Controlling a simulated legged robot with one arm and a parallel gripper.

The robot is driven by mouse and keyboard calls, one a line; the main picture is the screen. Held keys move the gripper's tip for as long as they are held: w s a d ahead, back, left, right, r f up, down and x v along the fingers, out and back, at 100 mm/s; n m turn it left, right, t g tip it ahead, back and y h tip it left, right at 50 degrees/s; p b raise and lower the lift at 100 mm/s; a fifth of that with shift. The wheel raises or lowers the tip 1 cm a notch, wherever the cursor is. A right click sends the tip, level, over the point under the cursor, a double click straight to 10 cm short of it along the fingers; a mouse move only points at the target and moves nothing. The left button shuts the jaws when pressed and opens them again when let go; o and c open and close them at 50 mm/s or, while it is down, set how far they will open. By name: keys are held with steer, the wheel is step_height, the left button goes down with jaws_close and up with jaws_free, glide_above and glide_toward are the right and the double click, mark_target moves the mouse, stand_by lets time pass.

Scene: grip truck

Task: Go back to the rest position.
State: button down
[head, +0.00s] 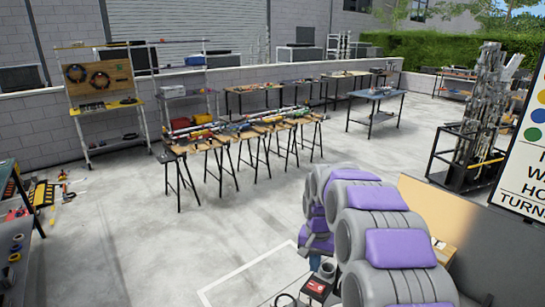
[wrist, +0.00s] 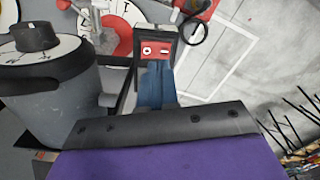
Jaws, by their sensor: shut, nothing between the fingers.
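My gripper (wrist: 165,125) shows in the wrist view as a dark, bolted front edge with a purple surface behind it along the bottom. It is shut, and I see nothing held in it. In the head view my grey arm with purple pads fills the lower middle right and is bent. I cannot make out the fingertips clearly there.
Trestle tables (head: 235,133) with tools stand ahead, and a blue table (head: 374,110) stands farther right. A wheeled rack (head: 102,88) is at the left. A black stand with poles (head: 470,150) and a sign (head: 530,150) are at the right. Concrete floor is clear at centre left.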

steer(key=s+r+n, duration=0.1)
steer(key=s+n, duration=0.1)
steer(key=s, duration=1.8)
steer(key=s+r+n+g+b, duration=0.1)
steer(key=s+r+n, duration=0.1)
steer(key=s, duration=1.8)
steer(key=shift+s+n+g, duration=0.3)
steer(key=shift+s, duration=0.05)
